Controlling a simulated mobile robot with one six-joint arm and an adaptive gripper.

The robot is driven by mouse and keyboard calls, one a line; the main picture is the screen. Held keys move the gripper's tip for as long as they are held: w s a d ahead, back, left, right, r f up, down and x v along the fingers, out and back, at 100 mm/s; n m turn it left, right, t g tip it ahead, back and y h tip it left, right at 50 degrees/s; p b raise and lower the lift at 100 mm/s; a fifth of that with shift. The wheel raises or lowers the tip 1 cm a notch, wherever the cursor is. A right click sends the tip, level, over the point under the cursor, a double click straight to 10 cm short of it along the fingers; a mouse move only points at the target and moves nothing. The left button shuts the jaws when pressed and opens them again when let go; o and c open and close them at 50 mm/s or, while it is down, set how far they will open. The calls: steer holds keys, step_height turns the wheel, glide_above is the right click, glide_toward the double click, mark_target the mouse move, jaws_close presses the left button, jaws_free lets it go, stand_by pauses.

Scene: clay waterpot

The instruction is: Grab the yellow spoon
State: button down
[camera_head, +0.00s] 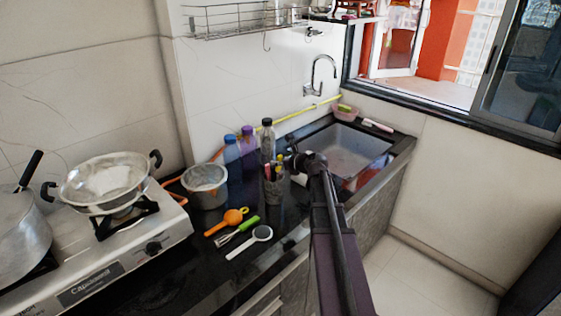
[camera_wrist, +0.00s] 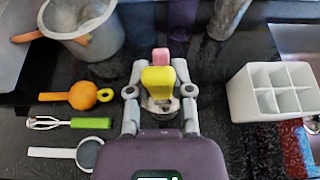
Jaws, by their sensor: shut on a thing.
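My gripper (camera_wrist: 160,100) is shut on a yellow piece (camera_wrist: 158,79), which I take to be the yellow spoon. Only its broad flat end shows between the fingers; the rest is hidden. A pink piece (camera_wrist: 160,55) shows just behind it; I cannot tell whether they touch. In the head view my gripper (camera_head: 298,164) is over the black counter by the sink, and its fingers are hard to make out. A small utensil holder (camera_head: 274,190) with coloured handles stands just left of it. In the wrist view a white compartment box (camera_wrist: 240,98) stands to the right.
Left of my gripper lie an orange scoop (camera_wrist: 82,95), a green-handled whisk (camera_wrist: 90,123) and a white-handled strainer (camera_wrist: 52,153). A metal pot (camera_head: 206,186) and several bottles (camera_head: 233,155) stand behind. The sink (camera_head: 345,148) is to the right.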

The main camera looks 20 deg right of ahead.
steer(key=shift+r+p, duration=5.3)
steer(key=shift+r, duration=0.5)
